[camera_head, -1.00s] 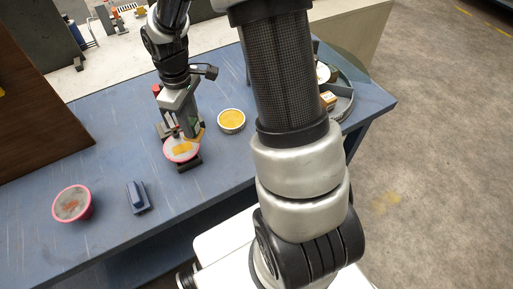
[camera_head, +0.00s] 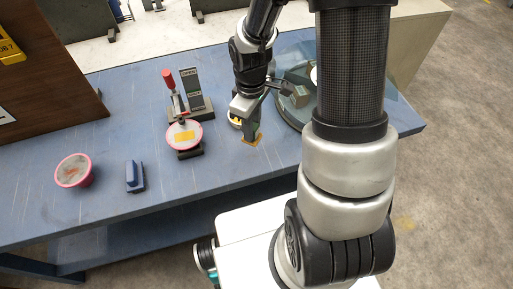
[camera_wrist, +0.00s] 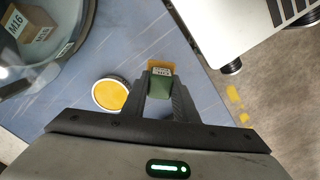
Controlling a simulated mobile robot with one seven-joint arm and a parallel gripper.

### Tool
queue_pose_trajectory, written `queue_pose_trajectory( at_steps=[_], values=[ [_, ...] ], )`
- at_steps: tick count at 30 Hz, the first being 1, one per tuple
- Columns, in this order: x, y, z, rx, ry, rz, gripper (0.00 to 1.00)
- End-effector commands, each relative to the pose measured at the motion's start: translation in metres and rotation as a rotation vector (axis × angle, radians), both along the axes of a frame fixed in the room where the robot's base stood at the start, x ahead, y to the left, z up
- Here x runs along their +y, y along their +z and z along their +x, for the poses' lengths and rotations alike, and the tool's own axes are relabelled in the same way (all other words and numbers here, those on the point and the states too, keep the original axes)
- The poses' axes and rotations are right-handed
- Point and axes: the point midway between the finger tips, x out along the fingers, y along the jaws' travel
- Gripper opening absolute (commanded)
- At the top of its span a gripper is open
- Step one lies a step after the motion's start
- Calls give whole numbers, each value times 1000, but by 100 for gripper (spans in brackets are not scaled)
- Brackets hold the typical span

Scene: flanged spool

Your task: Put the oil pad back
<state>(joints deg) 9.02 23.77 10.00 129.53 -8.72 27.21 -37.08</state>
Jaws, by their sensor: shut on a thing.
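My gripper (camera_head: 248,122) is shut on the oil pad (camera_head: 251,140), a green block with a label and an orange-tan pad at its end. In the wrist view the pad (camera_wrist: 160,85) sits between the fingers, its orange end pointing away from me. A round tin with yellow contents (camera_wrist: 110,94) is beside it, left of the fingers. In the head view my gripper mostly hides this tin (camera_head: 235,123). The pad appears above the blue bench; I cannot tell whether it touches. A pink-rimmed spool (camera_head: 184,134) with an orange patch on its face sits on a stand to the left.
The stand has a red-topped lever (camera_head: 168,80) and a dark upright plate (camera_head: 192,90). A blue block (camera_head: 134,177) and a pink-rimmed cup (camera_head: 73,170) are further left. A round tray (camera_head: 287,108) is at the right, with a box labelled M16 (camera_wrist: 32,22).

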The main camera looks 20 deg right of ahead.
Motion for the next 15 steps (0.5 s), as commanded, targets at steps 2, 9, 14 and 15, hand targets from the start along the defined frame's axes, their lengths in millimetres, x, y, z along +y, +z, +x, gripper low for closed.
queue_pose_trajectory(
  at_steps=[2,9,14,15],
  values=[
    [1,-18,-2,7,3,0,8],
    [0,-45,-1,3,1,0,8],
    [0,-69,-1,6,1,0,8],
    [0,-75,-1,6,1,0,8]
  ],
)
